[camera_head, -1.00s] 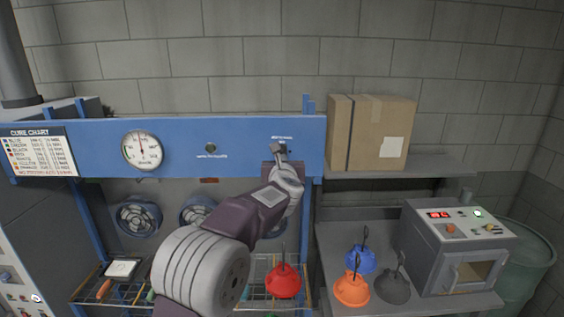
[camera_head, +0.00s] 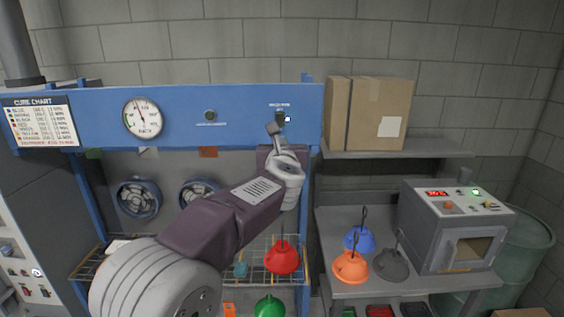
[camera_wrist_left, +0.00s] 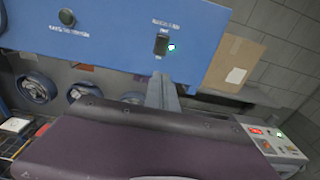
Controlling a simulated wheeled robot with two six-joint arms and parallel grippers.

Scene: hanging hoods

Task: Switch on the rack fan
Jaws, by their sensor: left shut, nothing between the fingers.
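A dark switch (camera_head: 280,117) sits under a small label at the right end of the rack's blue panel (camera_head: 180,140). A small lit indicator (camera_head: 288,119) is beside it. In the left wrist view the switch (camera_wrist_left: 161,44) is dark and the indicator (camera_wrist_left: 172,47) glows green. My left gripper (camera_head: 272,128) is shut and empty, with its tips just below the switch; they look apart from it in the wrist view. Round blue fans (camera_head: 138,198) show behind the rack; I cannot tell whether they turn. My right gripper is not in view.
A gauge (camera_head: 143,118) and a round knob (camera_head: 210,115) are on the panel. A red hood (camera_head: 282,258) hangs below my arm. A cardboard box (camera_head: 367,113) stands on the right shelf, above several hoods and a grey oven (camera_head: 455,230).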

